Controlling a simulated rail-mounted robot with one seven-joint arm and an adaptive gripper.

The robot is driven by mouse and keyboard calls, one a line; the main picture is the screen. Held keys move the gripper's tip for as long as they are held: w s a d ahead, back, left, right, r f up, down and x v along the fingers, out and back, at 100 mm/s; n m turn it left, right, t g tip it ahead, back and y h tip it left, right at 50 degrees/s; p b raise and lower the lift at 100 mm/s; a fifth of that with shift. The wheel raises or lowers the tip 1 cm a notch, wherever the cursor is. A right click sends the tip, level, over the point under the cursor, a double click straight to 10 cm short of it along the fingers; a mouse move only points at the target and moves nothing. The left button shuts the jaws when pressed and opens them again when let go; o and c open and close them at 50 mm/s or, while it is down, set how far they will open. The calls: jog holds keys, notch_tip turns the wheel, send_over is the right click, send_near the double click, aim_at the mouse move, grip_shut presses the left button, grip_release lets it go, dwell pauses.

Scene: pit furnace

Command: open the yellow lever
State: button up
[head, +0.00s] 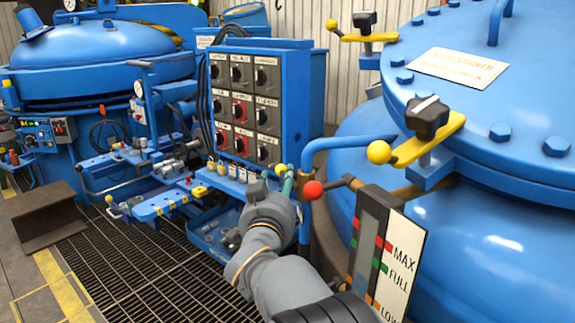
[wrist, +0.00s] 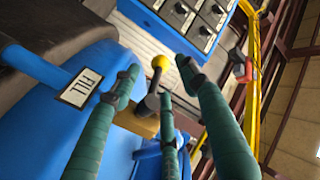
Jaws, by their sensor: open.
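A lever with a yellow ball knob (wrist: 160,62) and a dark rod shows in the wrist view, on a brass-coloured fitting. A small yellowish ball (head: 280,169) shows by my fingertips in the head view; I cannot tell if it is the same knob. My gripper (head: 287,182) has green fingers, which are spread open in the wrist view (wrist: 158,80). The knob and rod appear between the fingers in that picture, with no finger seen closed on them. My wrist and arm hide part of this area in the head view.
A red ball knob (head: 313,190) is just right of my gripper. A level gauge (head: 384,255) and the large blue vessel (head: 490,250) stand at right, with yellow clamp handles (head: 430,140) on its lid. A switch panel (head: 240,105) stands behind. A FILL label (wrist: 79,87) is nearby.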

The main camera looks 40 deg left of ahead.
aim_at(280, 175)
jog(key=p+x, duration=0.1)
jog(key=x, duration=0.5)
jog(key=shift+w+a, duration=0.15)
jog(key=shift+a, duration=0.05)
jog(key=shift+c, duration=1)
grip_shut()
